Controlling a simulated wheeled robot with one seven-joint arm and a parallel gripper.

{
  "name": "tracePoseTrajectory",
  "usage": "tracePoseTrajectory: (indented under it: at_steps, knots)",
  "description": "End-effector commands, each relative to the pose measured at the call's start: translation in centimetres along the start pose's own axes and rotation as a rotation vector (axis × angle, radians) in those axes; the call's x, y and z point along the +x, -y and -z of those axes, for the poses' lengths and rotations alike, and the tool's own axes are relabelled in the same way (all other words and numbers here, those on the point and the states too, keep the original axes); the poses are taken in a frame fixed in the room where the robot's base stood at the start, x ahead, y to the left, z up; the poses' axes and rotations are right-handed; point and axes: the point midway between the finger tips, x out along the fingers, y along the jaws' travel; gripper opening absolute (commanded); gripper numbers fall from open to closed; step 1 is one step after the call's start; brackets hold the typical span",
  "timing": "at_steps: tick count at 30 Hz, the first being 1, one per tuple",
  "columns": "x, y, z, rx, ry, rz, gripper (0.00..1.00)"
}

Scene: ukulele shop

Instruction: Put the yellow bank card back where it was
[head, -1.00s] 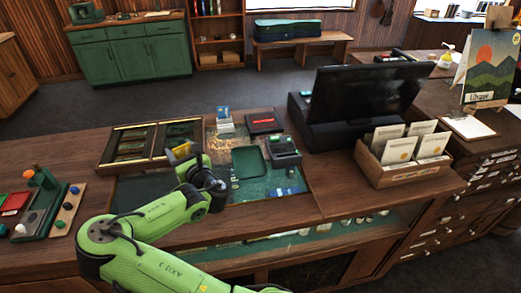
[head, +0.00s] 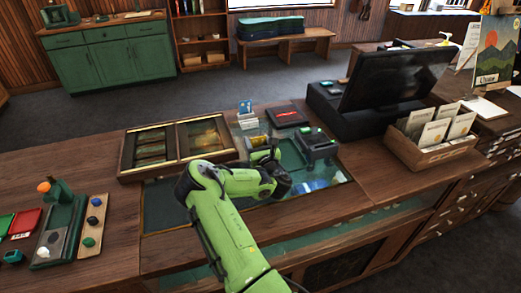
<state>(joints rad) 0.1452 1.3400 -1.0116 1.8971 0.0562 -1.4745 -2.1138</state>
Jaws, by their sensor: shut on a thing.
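The yellow bank card (head: 257,141) shows as a small yellow patch at the tip of my gripper (head: 263,152). My gripper is shut on it, above the glass inset of the counter, left of the dark card terminal (head: 318,147). My wrist and forearm hide most of the inset, and the fingers are too small to see clearly. A pale card stand (head: 247,122) with a blue card (head: 245,106) in it stands just behind the gripper. Whether the yellow card touches anything is not clear.
A wooden tray with compartments (head: 128,163) lies left of the gripper. A dark folder (head: 287,117) lies behind the terminal. A monitor (head: 397,78) and a box of envelopes (head: 415,152) stand to the right.

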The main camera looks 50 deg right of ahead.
Motion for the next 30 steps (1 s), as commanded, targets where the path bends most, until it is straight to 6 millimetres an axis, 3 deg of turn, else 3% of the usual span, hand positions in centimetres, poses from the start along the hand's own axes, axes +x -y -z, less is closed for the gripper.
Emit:
tracePoseTrajectory:
  at_steps: [3,14,15,19,30]
  knots:
    - [0.01,0.02,1.38,0.0,0.003,0.0,0.28]
    - [0.01,-0.04,1.73,-0.002,0.001,-0.001,0.28]
    - [0.0,-0.03,1.65,-0.002,0.001,0.0,0.65]
    - [0.0,-0.03,1.58,-0.002,0.001,0.0,0.85]
    - [-0.07,-0.01,0.87,-0.001,0.001,0.0,0.86]
